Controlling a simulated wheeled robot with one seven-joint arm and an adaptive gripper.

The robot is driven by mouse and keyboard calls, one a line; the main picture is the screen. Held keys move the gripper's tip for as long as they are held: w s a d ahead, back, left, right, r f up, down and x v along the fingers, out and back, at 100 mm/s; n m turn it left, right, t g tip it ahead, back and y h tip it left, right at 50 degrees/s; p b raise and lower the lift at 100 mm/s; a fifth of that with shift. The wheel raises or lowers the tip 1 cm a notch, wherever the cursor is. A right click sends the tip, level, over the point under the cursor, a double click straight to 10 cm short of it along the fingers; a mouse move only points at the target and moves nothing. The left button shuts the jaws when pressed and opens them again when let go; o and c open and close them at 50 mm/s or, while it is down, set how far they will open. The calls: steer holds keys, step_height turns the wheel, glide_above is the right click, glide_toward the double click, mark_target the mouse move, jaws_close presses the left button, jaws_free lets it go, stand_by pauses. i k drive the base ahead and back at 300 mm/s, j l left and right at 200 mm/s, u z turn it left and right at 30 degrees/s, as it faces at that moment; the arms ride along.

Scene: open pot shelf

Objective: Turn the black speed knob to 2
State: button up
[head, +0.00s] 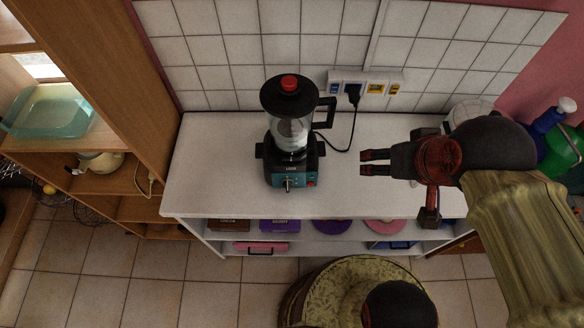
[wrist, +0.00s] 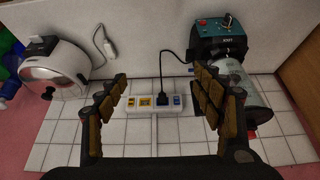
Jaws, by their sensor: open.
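The blender (head: 289,135) stands upright on the white counter, with a black lid, a red cap and a clear jug. Its speed knob (head: 288,184) is on the teal front panel and looks silver or dark, too small to read its setting. In the wrist view the blender (wrist: 232,75) appears upside down at the upper right, with the knob (wrist: 227,20) at its top edge. My gripper (head: 364,163) is open and empty, to the right of the blender and apart from it. It also shows in the wrist view (wrist: 160,90), its padded fingers spread wide.
A power strip (head: 365,84) with a black plug is on the tiled wall, its cord running to the blender. A white appliance (wrist: 58,65) stands on the other side of my gripper. The white counter (head: 215,160) is clear left of the blender. A wooden shelf (head: 125,105) stands at left.

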mark_target(287, 184)
steer(key=k+l, duration=0.35)
steer(key=l, duration=0.15)
steer(key=k+l+u, duration=0.15)
steer(key=k+l, duration=0.2)
steer(key=l, duration=0.15)
